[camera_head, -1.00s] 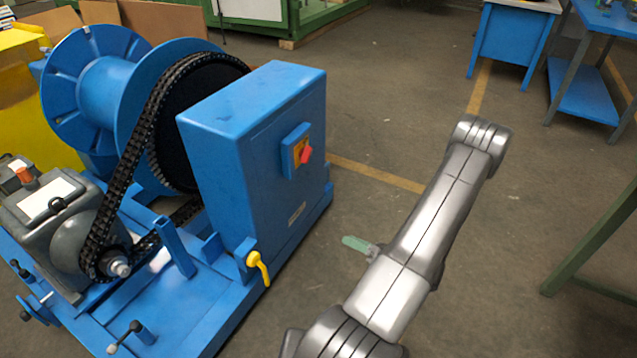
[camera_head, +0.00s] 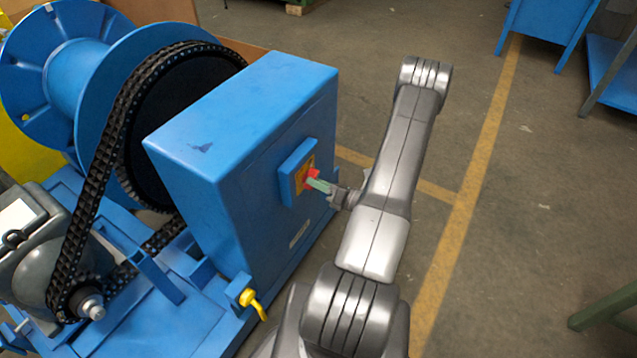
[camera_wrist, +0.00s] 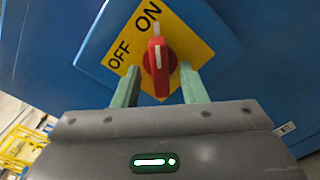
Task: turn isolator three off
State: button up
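The isolator is a red rotary knob (camera_wrist: 158,62) on a yellow plate (camera_wrist: 198,48) marked ON and OFF. Its white mark points up, towards ON. No isolator number is legible. In the head view the red knob (camera_head: 311,176) sits on the side of the blue cabinet (camera_head: 215,125). My gripper (camera_wrist: 160,82) is open, with one green finger on each side of the knob and a visible gap on both sides. In the head view my gripper (camera_head: 318,184) reaches the knob from the right; the far finger is mostly hidden.
A yellow lever (camera_head: 253,302) is low at the cabinet's front corner. A black chain (camera_head: 100,165) and a blue drum (camera_head: 75,65) lie to the left.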

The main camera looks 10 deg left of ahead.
jog(key=shift+c, duration=0.2)
grip_shut()
jog(key=shift+f+n+b, duration=0.1)
jog(key=shift+n+b, duration=0.2)
jog(key=shift+b, duration=0.15)
jog(key=n+b, duration=1.7)
jog(key=b, duration=0.1)
jog(key=shift+w+b, duration=0.2)
jog(key=shift+b, duration=0.1)
jog(key=shift+n, duration=0.3)
